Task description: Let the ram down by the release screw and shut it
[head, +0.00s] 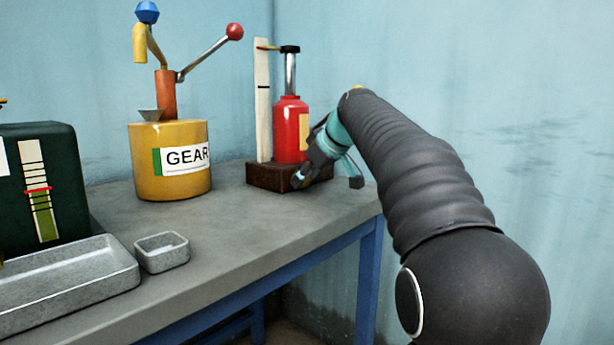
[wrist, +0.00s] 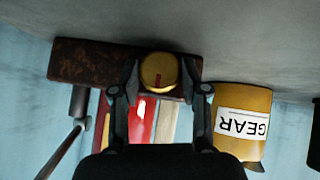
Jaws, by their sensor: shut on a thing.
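The red bottle jack (head: 289,118) stands upright on a rusty brown block (head: 258,178) at the table's right end. Its silver ram (head: 290,72) stands well out of the body, with a black cap on top. A pale upright gauge strip (head: 263,105) with a dark mark stands beside it; a thin pointer from the cap reaches near its top. My gripper (head: 302,178) is low at the jack's front. In the wrist view, which is upside down, it is shut on the round brass release screw (wrist: 158,72), whose face has a red mark. The jack body (wrist: 143,118) shows behind.
A yellow GEAR can (head: 170,180) with a pump and red-knobbed lever (head: 208,53) stands left of the jack. A dark green box (head: 75,190), a large grey tray (head: 75,262) and a small one (head: 162,252) are farther left. A dark rod (wrist: 62,152) shows in the wrist view.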

